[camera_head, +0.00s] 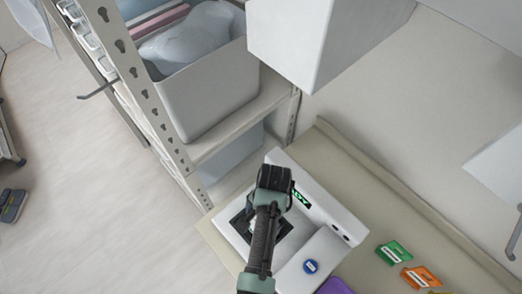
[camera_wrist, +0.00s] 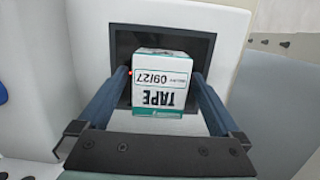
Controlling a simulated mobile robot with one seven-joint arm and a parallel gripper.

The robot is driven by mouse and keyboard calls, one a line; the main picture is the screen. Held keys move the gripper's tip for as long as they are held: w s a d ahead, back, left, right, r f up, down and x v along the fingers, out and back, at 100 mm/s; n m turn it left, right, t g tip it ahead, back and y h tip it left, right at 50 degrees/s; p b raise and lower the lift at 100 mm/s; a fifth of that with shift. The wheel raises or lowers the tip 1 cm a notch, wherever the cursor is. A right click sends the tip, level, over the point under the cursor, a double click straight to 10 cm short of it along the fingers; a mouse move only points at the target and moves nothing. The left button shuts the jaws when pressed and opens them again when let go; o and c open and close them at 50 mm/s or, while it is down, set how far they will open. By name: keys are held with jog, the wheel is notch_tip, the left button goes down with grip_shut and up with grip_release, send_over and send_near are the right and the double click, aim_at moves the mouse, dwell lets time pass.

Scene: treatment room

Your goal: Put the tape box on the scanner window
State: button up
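The tape box (camera_wrist: 160,86) is a small white box with a teal edge, marked "TAPE" and "09/27", upside down in the wrist view. It sits between the two fingertips of my gripper (camera_wrist: 161,76), which close in on its sides. The dark, square scanner window (camera_wrist: 122,42) lies straight behind it, and the box overlaps its middle. I cannot tell whether the box touches the window. In the head view my gripper (camera_head: 255,222) points down over the window (camera_head: 283,230) of the white scanner (camera_head: 335,211) and mostly hides the box.
A shelf with a grey bin (camera_head: 212,95) stands behind left.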

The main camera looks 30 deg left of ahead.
notch_tip(320, 180, up, 12)
jog(key=w+p, duration=0.1)
jog(key=shift+w+d+r, duration=0.15)
jog(key=shift+w+d, duration=0.2)
dwell(0.8)
